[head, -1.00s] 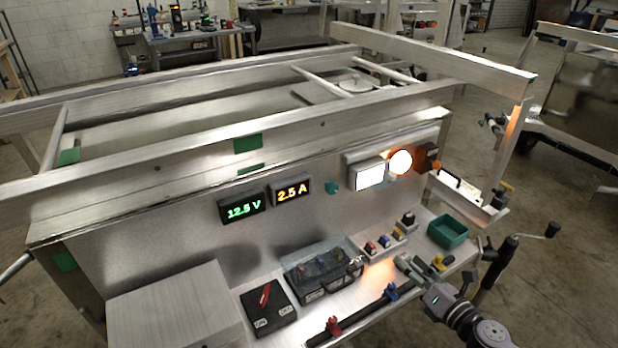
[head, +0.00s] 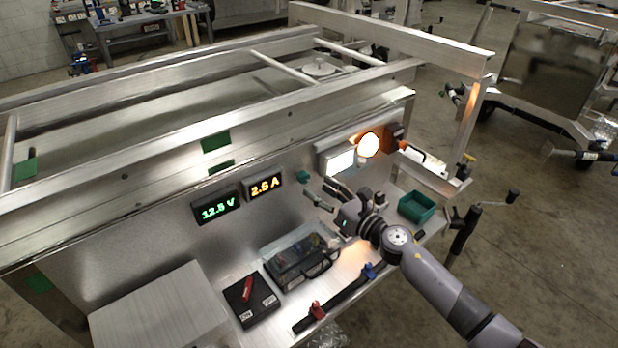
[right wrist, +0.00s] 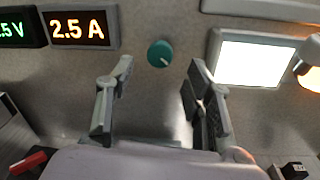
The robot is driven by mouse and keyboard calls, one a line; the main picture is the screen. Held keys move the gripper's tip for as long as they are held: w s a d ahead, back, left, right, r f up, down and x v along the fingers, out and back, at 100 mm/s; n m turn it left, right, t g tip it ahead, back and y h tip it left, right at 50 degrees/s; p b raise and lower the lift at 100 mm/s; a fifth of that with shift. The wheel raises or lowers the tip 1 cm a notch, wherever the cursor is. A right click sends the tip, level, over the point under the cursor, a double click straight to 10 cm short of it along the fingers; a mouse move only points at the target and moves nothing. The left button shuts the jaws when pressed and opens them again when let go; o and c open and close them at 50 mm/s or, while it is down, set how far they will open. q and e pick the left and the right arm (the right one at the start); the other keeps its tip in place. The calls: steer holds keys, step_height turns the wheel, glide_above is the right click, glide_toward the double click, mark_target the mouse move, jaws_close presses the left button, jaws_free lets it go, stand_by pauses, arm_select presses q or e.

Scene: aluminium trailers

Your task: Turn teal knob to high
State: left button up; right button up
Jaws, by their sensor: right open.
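The teal knob (head: 303,176) is on the upright metal panel, to the right of the amber display. It also shows in the right wrist view (right wrist: 160,53) as a round teal dial with a small pale mark at its lower edge. My right gripper (head: 322,191) is open in front of the panel, just below and right of the knob in the head view. In the right wrist view the two fingers (right wrist: 158,78) stand apart with the knob beyond and between their tips, not touching it. My left gripper is not in view.
A green voltage display (head: 217,207) and an amber current display (head: 265,186) are left of the knob. A lit white panel (head: 341,162) and a glowing orange lamp (head: 368,145) are to the right. A clear-lidded box (head: 300,262) and a teal bin (head: 416,207) stand on the shelf below.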

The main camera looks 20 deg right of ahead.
mark_target(306, 180)
steer(key=x, duration=0.5)
steer(key=shift+s, duration=0.1)
jaws_close()
stand_by(0.5)
